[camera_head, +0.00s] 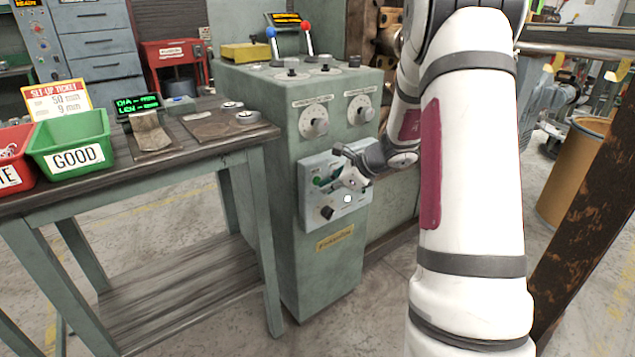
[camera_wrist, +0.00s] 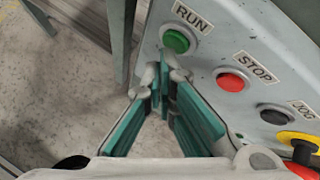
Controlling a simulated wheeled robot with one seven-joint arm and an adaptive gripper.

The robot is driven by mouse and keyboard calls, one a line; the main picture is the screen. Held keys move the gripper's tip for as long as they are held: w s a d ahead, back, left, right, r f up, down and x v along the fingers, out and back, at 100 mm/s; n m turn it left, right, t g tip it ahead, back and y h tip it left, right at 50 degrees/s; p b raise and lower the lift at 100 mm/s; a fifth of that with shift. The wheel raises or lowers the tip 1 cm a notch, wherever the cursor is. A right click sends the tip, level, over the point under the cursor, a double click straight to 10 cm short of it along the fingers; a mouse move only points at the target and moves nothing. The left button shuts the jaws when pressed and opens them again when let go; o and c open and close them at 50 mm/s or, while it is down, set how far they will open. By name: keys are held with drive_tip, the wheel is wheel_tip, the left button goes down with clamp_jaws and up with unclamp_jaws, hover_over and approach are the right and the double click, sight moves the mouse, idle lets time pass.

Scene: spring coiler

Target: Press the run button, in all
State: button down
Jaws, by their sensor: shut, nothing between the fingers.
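The green run button (camera_wrist: 176,41) sits under a RUN label (camera_wrist: 192,15) on the grey control panel (camera_wrist: 190,85). It also shows as a green spot in the head view (camera_head: 317,182), on the front of the green machine (camera_head: 320,260). My gripper (camera_wrist: 172,75) is shut and empty. Its tips lie just below the run button in the wrist view. I cannot tell whether they touch the panel. In the head view my gripper (camera_head: 340,183) is in front of the panel, just right of the run button, and hides part of the panel.
A red stop button (camera_wrist: 231,82), a black jog button (camera_wrist: 274,115) and a yellow-ringed red button (camera_wrist: 300,142) run down the panel to the right. Dials (camera_head: 314,122) sit above. A workbench (camera_head: 220,150) with a green GOOD bin (camera_head: 72,130) stands left.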

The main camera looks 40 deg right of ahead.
drive_tip(key=shift+w, duration=0.4)
idle(0.6)
drive_tip(key=shift+s, duration=0.8)
drive_tip(key=s+b, duration=0.1)
drive_tip(key=s, duration=0.4)
drive_tip(key=shift+b, duration=0.3)
idle(0.7)
